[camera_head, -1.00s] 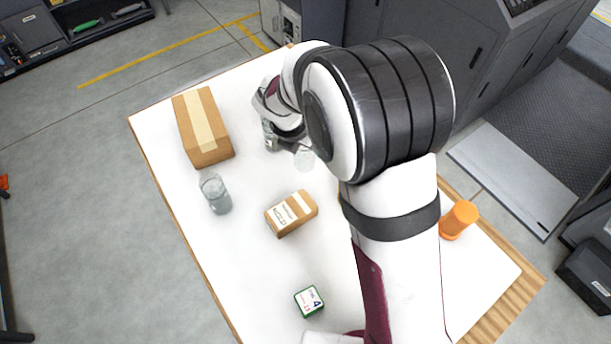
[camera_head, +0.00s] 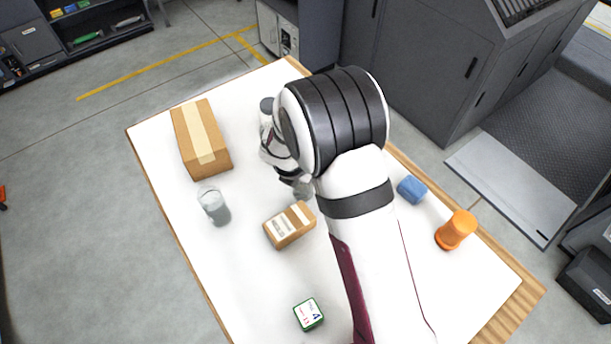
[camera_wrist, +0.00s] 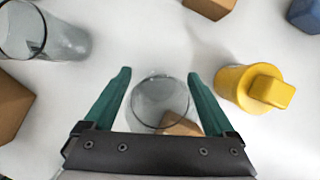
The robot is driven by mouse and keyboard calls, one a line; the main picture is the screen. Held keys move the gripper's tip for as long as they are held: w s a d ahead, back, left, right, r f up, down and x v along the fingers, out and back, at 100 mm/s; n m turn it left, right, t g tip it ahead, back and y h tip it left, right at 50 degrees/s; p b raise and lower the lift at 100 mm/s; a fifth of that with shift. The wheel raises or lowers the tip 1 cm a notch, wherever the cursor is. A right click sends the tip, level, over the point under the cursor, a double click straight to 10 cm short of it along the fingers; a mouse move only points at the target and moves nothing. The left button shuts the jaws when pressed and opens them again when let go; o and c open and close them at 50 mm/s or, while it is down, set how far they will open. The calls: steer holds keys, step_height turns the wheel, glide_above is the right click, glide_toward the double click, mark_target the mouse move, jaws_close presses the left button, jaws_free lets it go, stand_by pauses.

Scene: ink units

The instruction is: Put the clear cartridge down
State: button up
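The clear cartridge (camera_wrist: 158,95) is a see-through round cylinder between the two teal fingers of my gripper (camera_wrist: 160,88) in the wrist view. In the head view a small piece of the clear cartridge (camera_head: 303,189) shows below my wrist, just beyond the small labelled box. My arm hides most of the gripper there. I cannot tell whether its base touches the white table (camera_head: 255,285).
Another clear glass cylinder (camera_head: 214,206) stands left of the small labelled box (camera_head: 290,226). A large carton (camera_head: 201,139) is behind it. A yellow capped item (camera_wrist: 250,88) stands right of my gripper. A blue block (camera_head: 411,189), orange item (camera_head: 456,230) and green-white box (camera_head: 308,314) stand apart.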

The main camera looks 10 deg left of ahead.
steer(key=v, duration=1.2)
steer(key=s+d+r+m+g, duration=0.1)
steer(key=s+d+r+m, duration=0.2)
steer(key=d+m, duration=0.35)
steer(key=s+d+r+m+g, duration=0.1)
steer(key=s+d+r+m, duration=0.3)
steer(key=m, duration=0.3)
steer(key=s+d+m+g+y, duration=0.1)
steer(key=s+d+m, duration=0.5)
steer(key=s+m, duration=0.6)
steer(key=r+m+y, duration=0.1)
steer(key=m, duration=0.2)
steer(key=shift+m+g, duration=0.35)
steer(key=shift+g, duration=0.05)
steer(key=shift+o, duration=0.4)
steer(key=s+m, duration=0.1)
steer(key=m, duration=0.1)
steer(key=s+m+y, duration=0.1)
steer(key=s+m, duration=0.1)
steer(key=m, duration=0.1)
steer(key=s+a+m, duration=0.1)
steer(key=s+m, duration=0.1)
steer(key=m, duration=0.1)
steer(key=shift+s+y, duration=0.25)
steer(key=shift+y, duration=0.15)
